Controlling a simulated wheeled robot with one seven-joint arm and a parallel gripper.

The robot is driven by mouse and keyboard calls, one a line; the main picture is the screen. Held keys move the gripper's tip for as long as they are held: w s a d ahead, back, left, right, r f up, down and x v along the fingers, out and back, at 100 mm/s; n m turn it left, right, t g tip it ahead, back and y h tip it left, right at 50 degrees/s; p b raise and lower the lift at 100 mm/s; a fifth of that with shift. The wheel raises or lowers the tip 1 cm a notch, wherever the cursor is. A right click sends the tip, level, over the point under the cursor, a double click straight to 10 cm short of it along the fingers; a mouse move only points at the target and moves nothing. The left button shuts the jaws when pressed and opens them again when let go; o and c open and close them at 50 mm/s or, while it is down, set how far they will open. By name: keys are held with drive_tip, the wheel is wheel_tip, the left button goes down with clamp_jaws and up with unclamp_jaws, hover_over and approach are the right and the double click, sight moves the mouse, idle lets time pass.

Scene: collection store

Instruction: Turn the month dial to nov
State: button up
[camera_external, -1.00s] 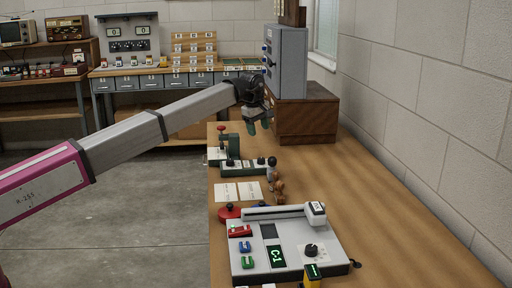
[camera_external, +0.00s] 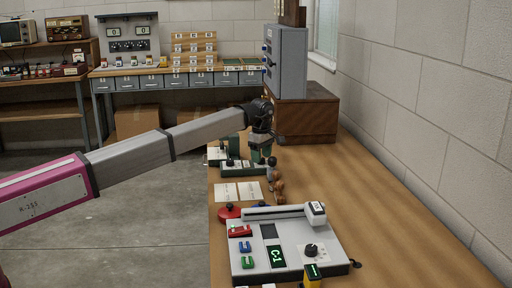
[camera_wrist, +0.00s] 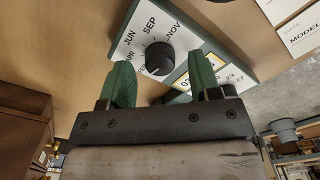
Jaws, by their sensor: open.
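The month dial (camera_wrist: 159,58) is a black round knob on a white plate with month labels; JUN, SEP and NOV are readable, others are partly covered. I cannot make out clearly which label its mark points to. The dial sits on a green-edged device (camera_external: 232,169) on the bench. My gripper (camera_wrist: 160,62) is open, with one green finger on each side of the dial in the wrist view; contact is not visible. In the external view my gripper (camera_external: 262,156) points down over the device and hides part of it.
White cards (camera_external: 238,192) and small brown figures (camera_external: 277,187) are near the device. A grey console (camera_external: 286,255) with a knob and a C-1 display stands in front. A brown wooden box (camera_external: 307,120) stands behind. The bench's right side is clear.

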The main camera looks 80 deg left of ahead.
drive_tip(key=shift+f, duration=0.55)
drive_tip(key=c, duration=0.9)
